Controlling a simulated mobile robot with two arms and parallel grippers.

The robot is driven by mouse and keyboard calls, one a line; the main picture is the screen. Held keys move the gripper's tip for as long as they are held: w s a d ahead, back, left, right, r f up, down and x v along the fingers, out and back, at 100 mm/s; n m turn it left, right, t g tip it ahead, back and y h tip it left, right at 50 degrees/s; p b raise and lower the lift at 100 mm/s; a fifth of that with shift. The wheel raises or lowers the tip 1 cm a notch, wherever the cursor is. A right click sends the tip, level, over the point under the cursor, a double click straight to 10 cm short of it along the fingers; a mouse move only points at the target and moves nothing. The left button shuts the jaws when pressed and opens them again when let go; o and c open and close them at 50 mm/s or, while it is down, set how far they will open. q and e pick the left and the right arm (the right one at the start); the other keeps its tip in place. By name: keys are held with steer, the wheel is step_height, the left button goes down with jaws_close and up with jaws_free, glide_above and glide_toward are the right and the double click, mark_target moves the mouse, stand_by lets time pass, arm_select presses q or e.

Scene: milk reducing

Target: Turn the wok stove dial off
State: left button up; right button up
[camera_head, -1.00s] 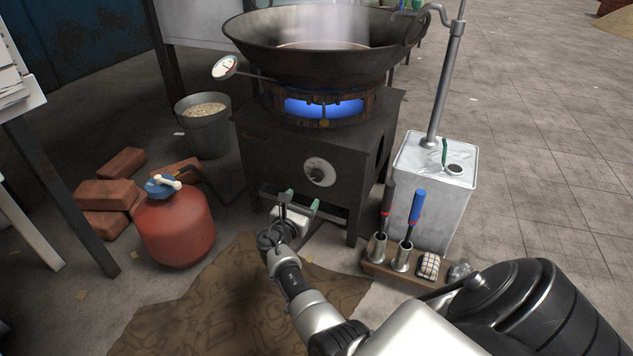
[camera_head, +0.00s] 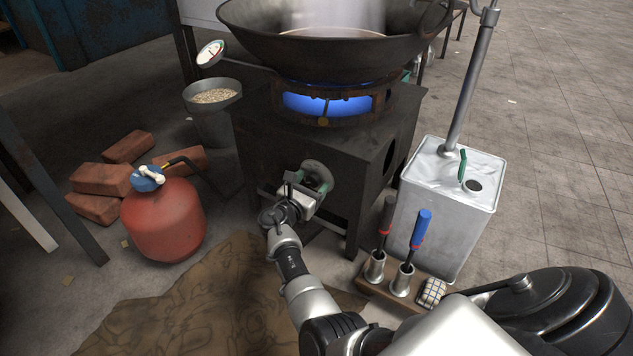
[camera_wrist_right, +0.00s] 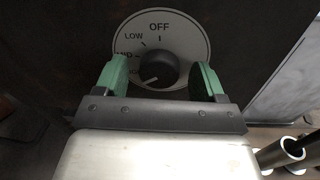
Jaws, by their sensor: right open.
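The stove dial shows in the right wrist view as a dark round knob (camera_wrist_right: 158,68) on a pale disc marked OFF at top, LOW and MID at left. A light mark on the knob points to the lower left, below MID; the label there is hard to read. In the head view, the dial plate (camera_head: 318,170) is partly hidden by my gripper. My right gripper (camera_head: 308,186) is open in front of the dial, its green fingers on either side of the knob; I cannot tell if they touch it. A blue flame (camera_head: 328,104) burns under the wok (camera_head: 330,50). My left gripper is not in view.
The dark metal stove (camera_head: 265,150) bears the steaming wok. A red gas cylinder (camera_head: 163,220) and bricks (camera_head: 100,180) stand at left. A silver can (camera_head: 445,215) and a rack with tools (camera_head: 385,285) stand at right. Brown cloth (camera_head: 200,310) lies in front.

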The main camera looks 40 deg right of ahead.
steer(key=c, duration=0.9)
steer(key=shift+c, duration=0.2)
